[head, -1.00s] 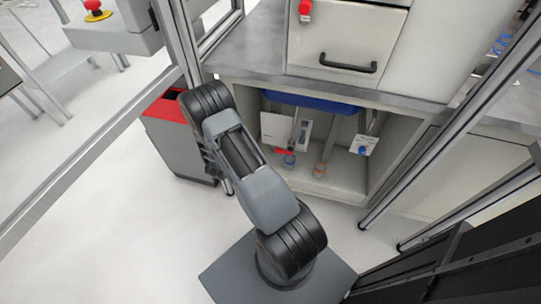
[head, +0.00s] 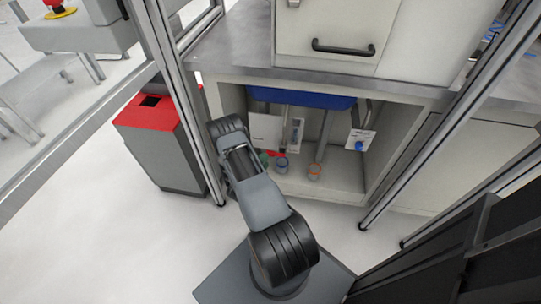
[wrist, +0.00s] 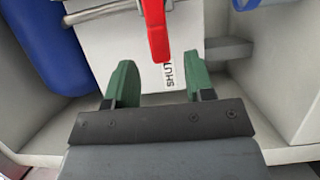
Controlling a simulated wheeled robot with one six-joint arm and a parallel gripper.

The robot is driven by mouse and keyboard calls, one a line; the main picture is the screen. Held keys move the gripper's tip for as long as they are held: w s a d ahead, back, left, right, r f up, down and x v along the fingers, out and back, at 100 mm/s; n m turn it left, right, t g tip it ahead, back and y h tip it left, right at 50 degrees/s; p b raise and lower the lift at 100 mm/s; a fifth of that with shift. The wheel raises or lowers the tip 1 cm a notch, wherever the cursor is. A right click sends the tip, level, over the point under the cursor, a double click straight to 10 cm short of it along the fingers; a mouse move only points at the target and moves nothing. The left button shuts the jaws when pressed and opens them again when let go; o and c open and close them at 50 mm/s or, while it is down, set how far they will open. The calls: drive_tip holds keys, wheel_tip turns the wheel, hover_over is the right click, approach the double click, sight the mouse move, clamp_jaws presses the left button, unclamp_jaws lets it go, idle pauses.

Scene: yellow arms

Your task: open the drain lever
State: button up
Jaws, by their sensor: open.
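The red drain lever (wrist: 157,30) hangs down from the top edge of the wrist view, in front of a white plate (wrist: 170,70) with partly visible lettering. My gripper (wrist: 160,68) is open, with its two green fingers apart. In that view the lever's lower end lies above and between the fingertips; I cannot tell the depth gap. Nothing is between the fingers. In the head view the red lever (head: 275,154) is small, inside the open cabinet. My gripper (head: 263,158) is beside its left end there, mostly hidden by my arm.
The cabinet (head: 234,98) frames the space with side walls, a floor and a blue basin (head: 300,98) above. Pipes, a blue cup-like fitting (head: 281,166) and an orange-ringed one (head: 314,172) stand close right. A metal post (head: 180,100) and a red-topped bin (head: 160,140) are left.

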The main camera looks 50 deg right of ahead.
sight(270, 154)
drive_tip(key=shift+w+d+b, duration=0.2)
drive_tip(key=shift+w+d, duration=0.05)
drive_tip(key=shift+d, duration=1.05)
drive_tip(key=shift+w+d+b, duration=0.2)
drive_tip(key=shift+d, duration=1.1)
drive_tip(key=shift+c, duration=0.3)
clamp_jaws()
